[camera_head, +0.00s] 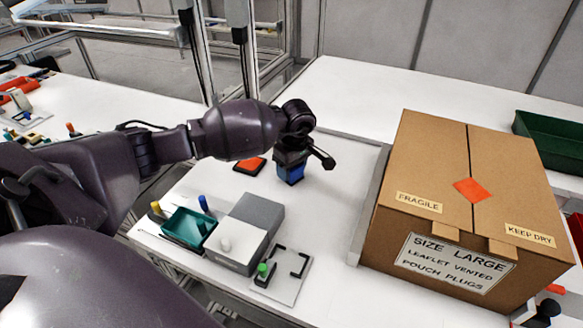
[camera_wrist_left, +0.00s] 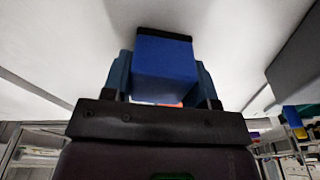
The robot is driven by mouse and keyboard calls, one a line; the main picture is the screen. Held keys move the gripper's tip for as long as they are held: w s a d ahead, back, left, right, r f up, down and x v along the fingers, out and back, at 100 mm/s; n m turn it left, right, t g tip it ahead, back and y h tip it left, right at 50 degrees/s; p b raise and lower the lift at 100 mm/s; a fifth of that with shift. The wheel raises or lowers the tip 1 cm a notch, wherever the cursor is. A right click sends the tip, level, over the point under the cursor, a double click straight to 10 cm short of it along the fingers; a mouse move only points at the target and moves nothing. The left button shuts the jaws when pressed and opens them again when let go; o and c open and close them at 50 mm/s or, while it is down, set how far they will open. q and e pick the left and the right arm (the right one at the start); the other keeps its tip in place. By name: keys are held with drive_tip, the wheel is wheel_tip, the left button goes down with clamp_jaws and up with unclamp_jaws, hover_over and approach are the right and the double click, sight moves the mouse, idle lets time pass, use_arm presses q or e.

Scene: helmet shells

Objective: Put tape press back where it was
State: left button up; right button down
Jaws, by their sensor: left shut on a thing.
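The tape press appears to be the blue block (camera_head: 291,175) with a dark edge, below my left gripper (camera_head: 291,158) in the head view. In the left wrist view the blue block (camera_wrist_left: 165,70) sits between the two fingers of my left gripper (camera_wrist_left: 162,85), which is shut on it. I cannot tell whether its underside touches the white table. An orange-red pad with a dark rim (camera_head: 250,165) lies on the table just left of the block. My right gripper is not in view.
A large cardboard box (camera_head: 440,165) with an orange square on top stands to the right. In front are a grey box (camera_head: 244,233), a teal tray (camera_head: 188,229) and a plate with a green-knobbed piece (camera_head: 290,280). A dark green bin (camera_head: 551,140) stands at far right.

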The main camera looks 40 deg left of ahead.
use_arm(q)
drive_tip(key=shift+f, duration=0.2)
drive_tip(key=o, duration=0.7)
drive_tip(key=shift+o, duration=0.7)
drive_tip(key=shift+r, duration=0.1)
drive_tip(key=shift+r, duration=0.25)
wheel_tip(320, 180, up, 12)
drive_tip(key=d+p, duration=0.1)
drive_tip(key=shift+d+f, duration=0.2)
drive_tip(key=shift+s, duration=0.1)
